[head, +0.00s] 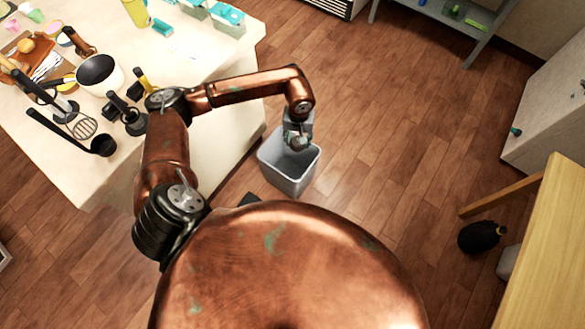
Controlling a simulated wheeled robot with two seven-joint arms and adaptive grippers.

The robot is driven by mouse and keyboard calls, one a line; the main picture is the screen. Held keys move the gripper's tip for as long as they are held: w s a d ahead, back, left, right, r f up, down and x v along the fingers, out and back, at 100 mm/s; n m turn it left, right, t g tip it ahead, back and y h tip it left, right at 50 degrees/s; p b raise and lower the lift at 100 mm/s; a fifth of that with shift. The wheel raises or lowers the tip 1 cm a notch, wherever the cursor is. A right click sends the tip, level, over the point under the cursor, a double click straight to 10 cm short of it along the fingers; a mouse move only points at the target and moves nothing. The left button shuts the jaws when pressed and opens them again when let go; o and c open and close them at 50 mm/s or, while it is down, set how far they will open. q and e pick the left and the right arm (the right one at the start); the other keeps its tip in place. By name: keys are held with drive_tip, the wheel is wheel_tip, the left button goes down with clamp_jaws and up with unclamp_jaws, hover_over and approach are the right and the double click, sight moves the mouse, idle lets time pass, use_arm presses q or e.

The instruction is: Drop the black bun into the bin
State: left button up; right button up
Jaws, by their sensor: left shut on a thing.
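The grey bin (286,177) stands on the wooden floor beside the pale counter, with its open top facing up. My left gripper (296,144) points down over the bin's opening, near its far right rim. It is shut on a small dark thing, most likely the black bun, which is mostly hidden by the gripper and hard to make out. I cannot tell how far its fingertips are above or inside the rim. My right gripper is not in view.
The pale counter (215,120) at left holds a pot (99,75), a black ladle (102,145) and several other utensils. A wooden table (550,250) stands at right, with a black round object (480,237) on the floor beside it. The floor right of the bin is clear.

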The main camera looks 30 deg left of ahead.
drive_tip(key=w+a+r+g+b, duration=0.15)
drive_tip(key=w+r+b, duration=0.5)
drive_tip(key=b, duration=1.55)
use_arm(q)
drive_tip(key=w+a+f+n, duration=0.3)
drive_tip(key=w+a+f, duration=0.1)
drive_tip(key=f, duration=0.7)
drive_tip(key=w+a+f+n+b, duration=0.1)
drive_tip(key=w+a+f+n, duration=0.2)
drive_tip(key=f, duration=0.9)
drive_tip(key=w+a+f+n+b, duration=0.1)
drive_tip(key=w+a+f+n, duration=0.2)
drive_tip(key=f, duration=0.9)
drive_tip(key=shift+w+a+n, duration=0.3)
drive_tip(key=shift+w+a, duration=0.95)
drive_tip(key=shift+a, duration=0.55)
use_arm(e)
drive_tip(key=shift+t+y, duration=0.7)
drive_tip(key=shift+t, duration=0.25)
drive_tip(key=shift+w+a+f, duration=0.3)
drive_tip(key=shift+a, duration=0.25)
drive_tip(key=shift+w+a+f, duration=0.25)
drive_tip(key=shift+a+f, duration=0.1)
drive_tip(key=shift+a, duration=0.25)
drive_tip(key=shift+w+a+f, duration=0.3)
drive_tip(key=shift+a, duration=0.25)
use_arm(q)
drive_tip(key=o, duration=1.3)
drive_tip(key=shift+c, duration=0.2)
drive_tip(key=shift+r, duration=0.1)
